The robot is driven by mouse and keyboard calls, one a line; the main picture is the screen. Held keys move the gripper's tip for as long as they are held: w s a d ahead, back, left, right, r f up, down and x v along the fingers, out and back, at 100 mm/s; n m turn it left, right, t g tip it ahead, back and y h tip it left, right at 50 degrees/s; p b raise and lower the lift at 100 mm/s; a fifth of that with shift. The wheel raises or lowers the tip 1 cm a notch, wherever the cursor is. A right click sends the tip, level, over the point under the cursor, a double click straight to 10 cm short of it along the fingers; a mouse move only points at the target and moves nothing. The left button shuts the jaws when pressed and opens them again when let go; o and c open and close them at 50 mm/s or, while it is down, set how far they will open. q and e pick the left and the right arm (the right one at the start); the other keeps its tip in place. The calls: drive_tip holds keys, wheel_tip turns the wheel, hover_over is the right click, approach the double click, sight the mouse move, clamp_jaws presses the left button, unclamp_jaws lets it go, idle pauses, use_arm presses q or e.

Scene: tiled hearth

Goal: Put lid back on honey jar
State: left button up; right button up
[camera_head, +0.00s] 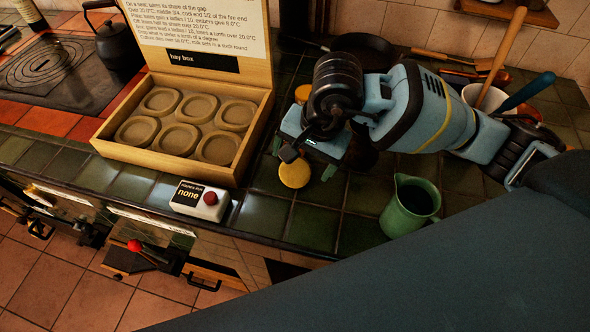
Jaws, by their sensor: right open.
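A round yellow disc (295,173), which looks like the lid, lies on the green tiled counter. My right gripper (309,162) is open just above and beside the disc, one finger close to its upper edge. I cannot tell if they touch. A small yellowish rounded thing (302,94) shows behind the gripper's left side, mostly hidden. A dark brown rounded object shows in part under my right wrist. I cannot tell which of these, if either, is the honey jar. My left gripper is not in view.
A wooden hay box (186,168) with several round wells stands left. A green jug (409,206) stands right, and a utensil bowl (484,97) behind. Free tiles lie before the gripper.

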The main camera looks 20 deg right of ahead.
sight(296, 171)
drive_tip(key=shift+w+f, duration=0.1)
drive_tip(key=shift+f, duration=0.1)
drive_tip(key=x, duration=0.4)
drive_tip(key=shift+w, duration=0.25)
drive_tip(key=shift+a+f, duration=0.1)
drive_tip(key=shift+f, duration=0.15)
drive_tip(key=c, duration=0.9)
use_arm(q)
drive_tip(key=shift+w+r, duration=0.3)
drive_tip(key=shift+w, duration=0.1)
use_arm(e)
drive_tip(key=shift+c, duration=1)
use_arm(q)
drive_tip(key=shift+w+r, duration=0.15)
use_arm(e)
drive_tip(key=shift+r, duration=0.1)
